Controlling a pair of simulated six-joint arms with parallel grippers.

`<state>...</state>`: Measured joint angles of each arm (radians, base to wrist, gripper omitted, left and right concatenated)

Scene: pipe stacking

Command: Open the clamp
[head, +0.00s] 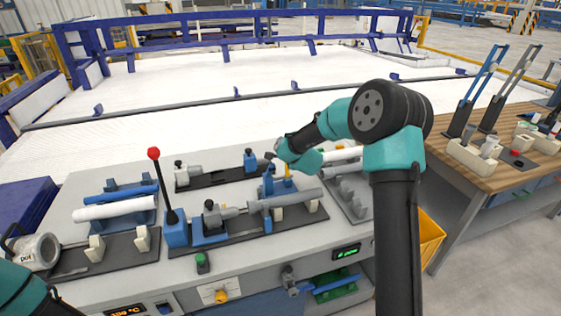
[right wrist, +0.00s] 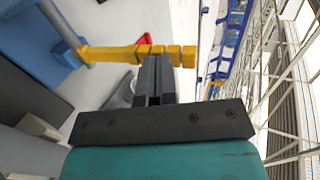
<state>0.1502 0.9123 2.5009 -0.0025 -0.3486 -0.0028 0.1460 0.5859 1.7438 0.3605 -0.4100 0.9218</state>
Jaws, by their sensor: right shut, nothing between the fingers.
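The clamp (head: 268,188) is a blue fixture on the bench with a yellow handle (head: 287,178), partly hidden by my right arm. A grey pipe (head: 285,200) lies across the fixture. In the right wrist view the yellow handle (right wrist: 135,53) runs across from the blue clamp body (right wrist: 50,40) on a grey rod. My right gripper (right wrist: 157,62) is shut and empty, its fingertips right by the handle's yellow blocks; I cannot tell whether they touch. In the head view the fingers are hard to make out. Only a teal piece of my left arm shows at lower left.
A red-knobbed lever (head: 154,154) stands left of the clamp. A wooden table (head: 480,172) with tools stands at right. A fenced white area lies behind the bench.

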